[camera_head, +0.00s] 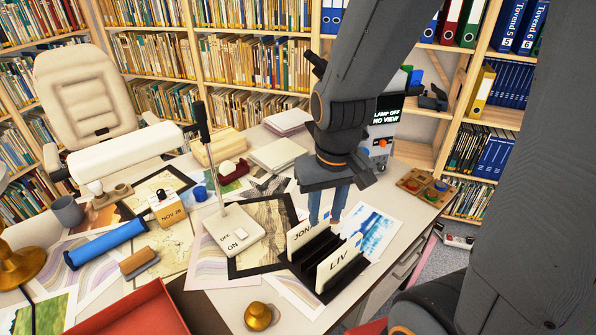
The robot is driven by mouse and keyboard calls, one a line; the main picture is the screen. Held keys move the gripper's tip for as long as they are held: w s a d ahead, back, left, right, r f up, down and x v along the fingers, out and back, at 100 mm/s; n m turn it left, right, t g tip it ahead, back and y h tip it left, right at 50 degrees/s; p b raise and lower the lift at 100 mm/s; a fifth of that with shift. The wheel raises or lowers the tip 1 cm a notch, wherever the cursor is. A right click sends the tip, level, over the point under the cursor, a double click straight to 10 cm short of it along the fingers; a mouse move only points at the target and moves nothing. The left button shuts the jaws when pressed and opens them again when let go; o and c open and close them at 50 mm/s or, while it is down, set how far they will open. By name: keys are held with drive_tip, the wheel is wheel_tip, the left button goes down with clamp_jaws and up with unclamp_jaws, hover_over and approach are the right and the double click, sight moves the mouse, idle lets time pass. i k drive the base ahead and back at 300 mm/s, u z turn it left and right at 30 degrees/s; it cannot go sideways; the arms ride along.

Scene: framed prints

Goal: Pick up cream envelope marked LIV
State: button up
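The cream envelope marked LIV (350,256) stands upright in the front part of a black slotted rack (310,266) on the desk. A second cream envelope marked JON (299,237) stands in the rack behind it, to the left. My gripper (328,218) points down just above and behind the rack, near the right end of the JON envelope. Its two blue fingers are apart, with nothing seen between them. The fingertips are partly hidden by the rack and the JON envelope.
A brass knob (258,316) and a red tray (137,312) are in front. Prints, a blue roll (106,243) and a small screen device (384,120) crowd the desk.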

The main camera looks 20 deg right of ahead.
sight(339, 263)
drive_tip(key=u, duration=0.25)
drive_tip(key=k, duration=0.85)
drive_tip(key=z, duration=0.45)
drive_tip(key=i, duration=0.2)
drive_tip(key=u, duration=0.2)
